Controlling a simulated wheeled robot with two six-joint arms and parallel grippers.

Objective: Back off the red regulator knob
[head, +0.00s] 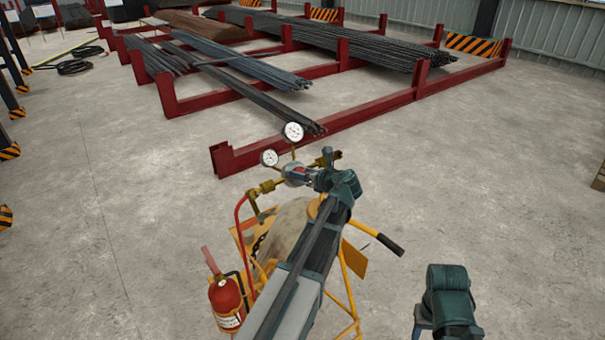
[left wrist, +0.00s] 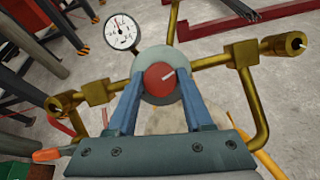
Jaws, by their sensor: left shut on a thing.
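The red regulator knob (left wrist: 161,77) faces the left wrist camera, with a white line on its face pointing up and right. My left gripper (left wrist: 160,92) is shut on it, one blue finger on each side. In the head view my left gripper (head: 314,178) reaches the regulator (head: 296,173) from the near right and mostly hides the knob. Two white dial gauges (head: 293,131) stand on the regulator; one gauge (left wrist: 122,32) shows in the left wrist view. My right gripper is not in view; only part of that arm shows at lower right.
Brass pipes (left wrist: 216,57) run to both sides of the regulator. A yellow cylinder cart (head: 347,287) with a black handle (head: 388,243) carries a red fire extinguisher (head: 227,302) and a red hose (head: 240,222). Red racks (head: 290,142) of rebar lie behind. Floor is open left and right.

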